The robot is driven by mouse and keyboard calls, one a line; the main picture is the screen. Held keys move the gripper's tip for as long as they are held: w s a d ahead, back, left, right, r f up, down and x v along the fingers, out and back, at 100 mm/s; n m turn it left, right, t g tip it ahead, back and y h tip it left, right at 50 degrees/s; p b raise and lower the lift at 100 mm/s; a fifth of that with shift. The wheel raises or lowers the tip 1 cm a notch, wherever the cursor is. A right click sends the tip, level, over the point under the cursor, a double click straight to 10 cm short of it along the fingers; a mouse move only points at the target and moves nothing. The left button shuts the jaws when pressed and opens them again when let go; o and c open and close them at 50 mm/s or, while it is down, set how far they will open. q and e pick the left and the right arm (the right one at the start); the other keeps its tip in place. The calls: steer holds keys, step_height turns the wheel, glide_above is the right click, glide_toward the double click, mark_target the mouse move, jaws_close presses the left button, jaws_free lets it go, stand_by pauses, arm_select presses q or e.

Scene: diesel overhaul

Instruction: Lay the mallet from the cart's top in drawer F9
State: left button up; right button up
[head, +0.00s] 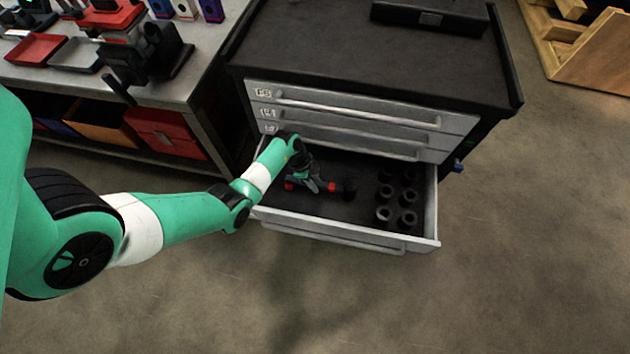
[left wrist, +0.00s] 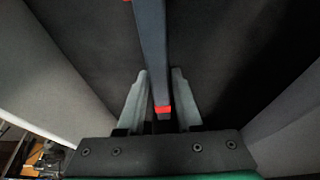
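The mallet (head: 333,187) lies in the open drawer (head: 330,229) of the cart, with its black head (head: 349,190) to the right and red bands on it. I cannot read this drawer's label. My left gripper (head: 318,184) is down inside the drawer at the mallet's handle. In the left wrist view the dark handle (left wrist: 153,50) with a red band runs between the two fingers (left wrist: 159,74). Narrow dark gaps show beside the handle, so the fingers look slightly open around it. The mallet's head is outside that view. My right gripper is not in view.
Several black sockets (head: 407,197) stand at the right of the drawer. Closed drawers (head: 360,118) are above it. A black case (head: 432,15) sits at the back of the cart's top (head: 340,50), otherwise clear. A workbench (head: 200,80) stands at the left.

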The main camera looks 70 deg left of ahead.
arm_select(q)
steer(key=o, duration=0.4)
steer(key=shift+c, duration=0.2)
steer(key=p+v, duration=0.7)
steer(key=v, duration=0.4)
steer(key=shift+r, duration=0.35)
